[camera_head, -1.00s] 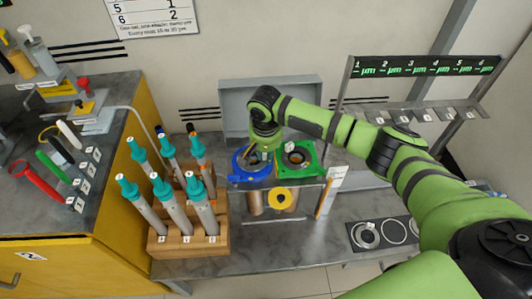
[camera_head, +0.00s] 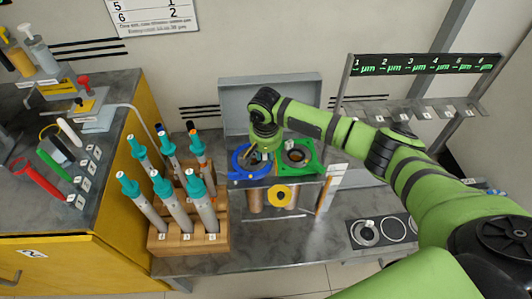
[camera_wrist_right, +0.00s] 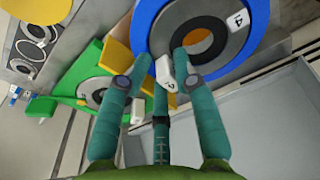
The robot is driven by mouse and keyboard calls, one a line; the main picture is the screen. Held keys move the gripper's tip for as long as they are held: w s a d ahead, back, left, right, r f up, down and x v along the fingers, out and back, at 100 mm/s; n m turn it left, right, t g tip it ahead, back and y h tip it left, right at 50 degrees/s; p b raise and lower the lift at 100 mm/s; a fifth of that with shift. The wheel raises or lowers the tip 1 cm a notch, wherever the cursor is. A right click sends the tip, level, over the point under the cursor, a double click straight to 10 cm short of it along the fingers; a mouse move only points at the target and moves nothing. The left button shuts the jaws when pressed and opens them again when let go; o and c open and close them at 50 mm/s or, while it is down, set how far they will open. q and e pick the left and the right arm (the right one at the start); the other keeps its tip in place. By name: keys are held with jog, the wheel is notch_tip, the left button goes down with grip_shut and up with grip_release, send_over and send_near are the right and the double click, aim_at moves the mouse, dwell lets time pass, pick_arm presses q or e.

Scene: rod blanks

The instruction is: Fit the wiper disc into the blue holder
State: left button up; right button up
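The blue holder (camera_head: 236,175) stands on the bench in the middle of the head view, beside a green holder (camera_head: 311,163). In the right wrist view, the blue holder (camera_wrist_right: 149,17) has a tag 4 and a dark grey ring (camera_wrist_right: 174,28) around an orange-brown centre; I cannot tell whether this ring is the wiper disc. My right gripper (camera_wrist_right: 162,62) points at the blue holder, its teal fingers converging close to it. The fingertips are apart, with a white tag 2 (camera_wrist_right: 167,84) showing between them. Whether they hold anything is unclear. My left gripper is not in view.
A wooden rack (camera_head: 190,243) with several teal-capped rods stands left of the holders. A yellow disc (camera_head: 280,196) sits below the holders. A dark mat with rings (camera_head: 393,231) lies to the right. A grey box (camera_head: 234,98) stands behind the holders.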

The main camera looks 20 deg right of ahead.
jog(key=shift+r, duration=0.4)
notch_tip(320, 180, up, 12)
jog(key=s, duration=0.1)
jog(key=shift+a+r, duration=0.15)
jog(key=shift+a, duration=0.2)
jog(key=shift+s, duration=0.1)
